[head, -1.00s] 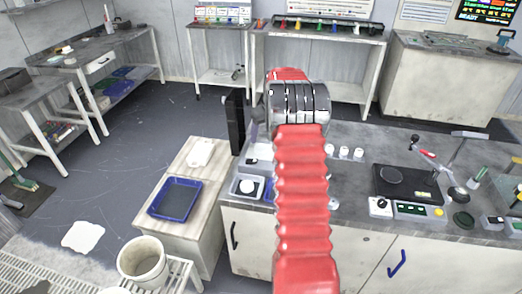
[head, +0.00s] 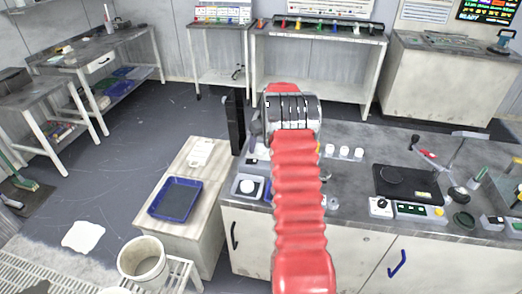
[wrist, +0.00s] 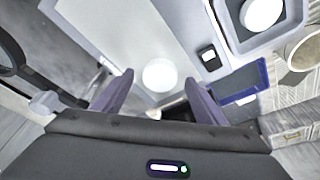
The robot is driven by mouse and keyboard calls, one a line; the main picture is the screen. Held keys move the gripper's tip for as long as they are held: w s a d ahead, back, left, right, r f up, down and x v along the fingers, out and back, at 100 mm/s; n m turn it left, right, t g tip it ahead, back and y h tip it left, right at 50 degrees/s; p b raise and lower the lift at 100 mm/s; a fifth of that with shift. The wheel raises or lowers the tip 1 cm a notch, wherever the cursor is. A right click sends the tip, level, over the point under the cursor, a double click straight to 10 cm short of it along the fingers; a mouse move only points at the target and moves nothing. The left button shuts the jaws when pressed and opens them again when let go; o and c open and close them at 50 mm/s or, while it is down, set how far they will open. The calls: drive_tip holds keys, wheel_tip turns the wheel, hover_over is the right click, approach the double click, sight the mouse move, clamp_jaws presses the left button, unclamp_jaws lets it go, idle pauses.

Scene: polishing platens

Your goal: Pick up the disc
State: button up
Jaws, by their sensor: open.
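A round white disc (wrist: 158,75) shows in the wrist view on a pale surface, between and beyond the fingertips of my gripper (wrist: 160,82). The two purple-grey fingers are apart, with nothing held between them. I cannot tell how far the fingertips are above the disc. A second round white piece (wrist: 262,14) sits in a square grey frame at the upper right; it also shows in the head view (head: 249,187) on the bench, left of my red arm. In the head view my arm hides the disc between the fingers, and my fingers are not visible.
The grey bench (head: 350,195) carries several small white cylinders and a black square plate unit (head: 405,184) to the right. A blue tray (head: 175,199) lies on a low pale cabinet at the left. A bucket (head: 143,260) stands in front of it. Open floor lies beyond.

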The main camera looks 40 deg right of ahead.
sight(262, 148)
drive_tip(key=shift+w+f, duration=0.1)
drive_tip(key=shift+f, duration=0.35)
drive_tip(key=c, duration=1.2)
drive_tip(key=shift+r, duration=0.1)
wheel_tip(262, 148, up, 10)
idle(0.4)
idle(0.5)
